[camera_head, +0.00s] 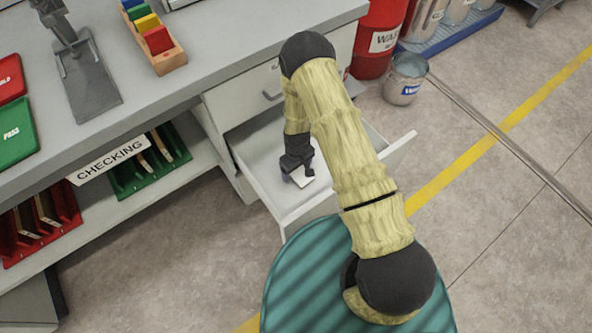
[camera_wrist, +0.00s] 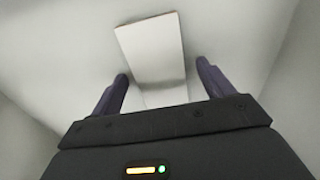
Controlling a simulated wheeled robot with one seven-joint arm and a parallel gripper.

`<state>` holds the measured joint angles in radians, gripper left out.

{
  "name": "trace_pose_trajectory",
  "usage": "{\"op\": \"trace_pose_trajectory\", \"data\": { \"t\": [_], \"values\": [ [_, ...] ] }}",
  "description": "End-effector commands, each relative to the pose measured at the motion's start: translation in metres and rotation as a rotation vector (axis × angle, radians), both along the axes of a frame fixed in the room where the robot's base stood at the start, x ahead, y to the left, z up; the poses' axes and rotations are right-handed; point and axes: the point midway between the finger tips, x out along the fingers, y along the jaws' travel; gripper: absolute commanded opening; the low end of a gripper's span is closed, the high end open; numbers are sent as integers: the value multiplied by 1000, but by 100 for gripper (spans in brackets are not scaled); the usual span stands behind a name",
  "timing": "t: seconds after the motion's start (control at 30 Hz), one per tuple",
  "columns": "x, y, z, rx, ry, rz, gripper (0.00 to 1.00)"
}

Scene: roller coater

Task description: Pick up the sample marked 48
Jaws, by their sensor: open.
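A pale flat rectangular panel (camera_wrist: 150,45) lies in the open drawer (camera_head: 256,160); its white edge also shows in the head view (camera_head: 303,179). No number can be read on it, so I cannot tell whether it is marked 48. My gripper (camera_wrist: 162,72) is open, reaching down inside the drawer, with one dark finger on each side of the panel's near end. Whether the fingers touch it cannot be told.
The drawer walls stand close around my gripper, under the grey bench top (camera_head: 215,40). A wooden rack of coloured blocks (camera_head: 165,60) and a metal stand (camera_head: 88,85) are on the bench. A bucket (camera_head: 404,80) and a red drum (camera_head: 378,42) stand behind on the floor.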

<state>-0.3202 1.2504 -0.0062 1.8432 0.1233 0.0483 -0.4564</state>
Motion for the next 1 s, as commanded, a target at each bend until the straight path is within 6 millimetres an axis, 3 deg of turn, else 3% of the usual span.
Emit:
{"op": "trace_pose_trajectory", "data": {
  "t": [0.07, 0.33, 0.67, 0.77, 1.0],
  "values": [
    [0, 0, 0, 0, 0, -1, 80],
    [0, 0, 0, 0, 0, 0, 30],
    [1, 1, 5, 0, -2, 1, 30],
    [1, 1, 16, 1, -3, 1, 30],
    [1, 1, 61, 1, -4, 1, 30]
  ]
}}
